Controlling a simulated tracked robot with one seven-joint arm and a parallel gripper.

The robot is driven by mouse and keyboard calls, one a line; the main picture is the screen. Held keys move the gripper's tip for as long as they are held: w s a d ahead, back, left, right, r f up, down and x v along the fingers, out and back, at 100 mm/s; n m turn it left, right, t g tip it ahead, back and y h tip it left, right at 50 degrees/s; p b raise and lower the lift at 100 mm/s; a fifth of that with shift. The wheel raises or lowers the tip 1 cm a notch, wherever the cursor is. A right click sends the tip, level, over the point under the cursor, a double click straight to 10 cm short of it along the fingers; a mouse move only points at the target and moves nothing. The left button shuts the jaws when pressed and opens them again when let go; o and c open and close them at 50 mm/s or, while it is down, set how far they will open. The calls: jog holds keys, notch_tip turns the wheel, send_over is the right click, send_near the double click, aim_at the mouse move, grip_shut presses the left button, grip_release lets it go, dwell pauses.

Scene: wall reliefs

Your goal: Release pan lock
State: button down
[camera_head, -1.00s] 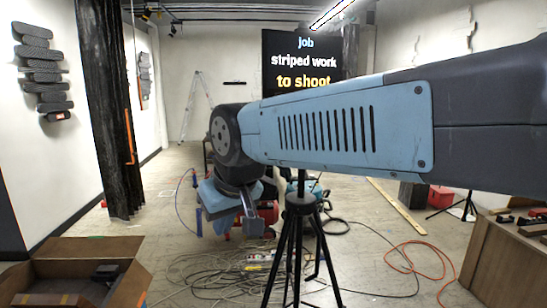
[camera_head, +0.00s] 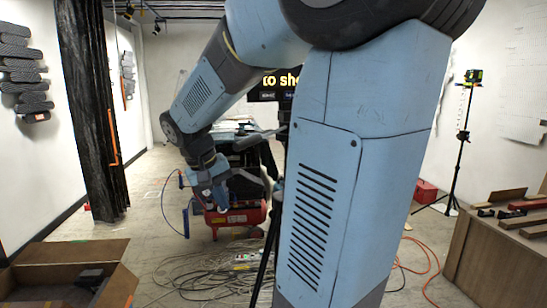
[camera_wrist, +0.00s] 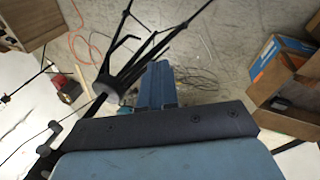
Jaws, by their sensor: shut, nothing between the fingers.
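A black tripod (camera_head: 270,242) stands in the middle of the room, largely hidden behind my own arm in the head view. A dark handle-like part (camera_head: 258,138) reaches left from near its top. In the wrist view the tripod (camera_wrist: 132,62) is seen from above with its legs spread, left of my gripper. I cannot make out the pan lock itself. My gripper (camera_head: 222,196) points down to the left of the tripod and appears apart from it. It is shut and empty; its blue-grey fingers (camera_wrist: 156,85) show in the wrist view.
A red compressor (camera_head: 237,217) stands behind my gripper. Loose cables (camera_head: 200,272) lie on the floor. An open cardboard box (camera_head: 120,285) is at lower left, a wooden bench (camera_head: 490,250) at right. A dark pillar (camera_head: 88,110) stands at left.

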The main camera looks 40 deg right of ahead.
jog(key=w+d+r+m+g+h, duration=0.1)
jog(key=w+d+r+g+h, duration=0.2)
jog(key=w+d, duration=0.3)
jog(key=w+d+r+m+g+h, duration=0.2)
jog(key=w+d+r+g+h, duration=0.2)
jog(key=w+d+g+h, duration=0.1)
jog(key=w+d+h, duration=0.1)
jog(key=w+d, duration=0.1)
jog(key=d, duration=0.1)
jog(key=shift+r+h, duration=0.3)
jog(key=shift+d, duration=0.1)
jog(key=x, duration=1.4)
